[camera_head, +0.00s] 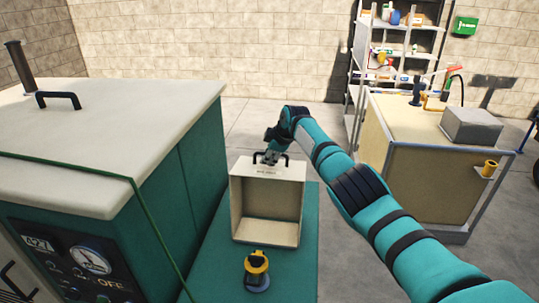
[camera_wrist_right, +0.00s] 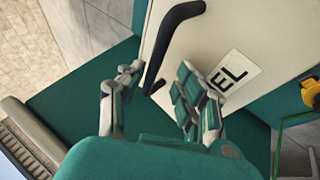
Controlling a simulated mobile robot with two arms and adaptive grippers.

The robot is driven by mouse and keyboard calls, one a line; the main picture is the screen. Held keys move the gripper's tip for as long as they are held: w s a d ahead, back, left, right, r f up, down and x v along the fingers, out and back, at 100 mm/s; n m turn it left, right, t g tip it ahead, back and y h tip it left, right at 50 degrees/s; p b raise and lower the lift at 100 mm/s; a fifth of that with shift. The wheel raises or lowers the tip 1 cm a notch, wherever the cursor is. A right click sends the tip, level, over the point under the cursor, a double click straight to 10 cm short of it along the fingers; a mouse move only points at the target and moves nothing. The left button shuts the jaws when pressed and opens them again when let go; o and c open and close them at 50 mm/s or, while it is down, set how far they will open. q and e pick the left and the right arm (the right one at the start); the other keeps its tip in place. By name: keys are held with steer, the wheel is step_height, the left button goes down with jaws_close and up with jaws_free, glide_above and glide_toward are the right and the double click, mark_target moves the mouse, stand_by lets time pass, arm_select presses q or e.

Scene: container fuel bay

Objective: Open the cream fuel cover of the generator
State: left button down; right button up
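The cream fuel cover (camera_head: 238,205) stands on the teal deck beside the generator (camera_head: 180,150). It is a hollow box shape, its open side facing me in the head view. A yellow fuel cap (camera_head: 257,266) shows uncovered in front of it. The cover's labelled face (camera_wrist_right: 222,35) carries a black handle (camera_wrist_right: 170,35), seen close in the right wrist view. My right gripper (camera_head: 272,154) is at the handle. Its fingers (camera_wrist_right: 158,78) are spread apart with the handle's lower end between them; contact is not clear. My left gripper is not in view.
A green hose (camera_head: 140,195) runs across the generator's front corner, left of the deck. A cart (camera_head: 410,140) with a grey box (camera_head: 472,126) stands at the right, near my right arm. Shelving (camera_head: 358,70) stands behind. Bare floor lies beyond the cover.

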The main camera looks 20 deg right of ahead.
steer(key=v, duration=1.2)
steer(key=shift+f, duration=0.1)
stand_by(0.4)
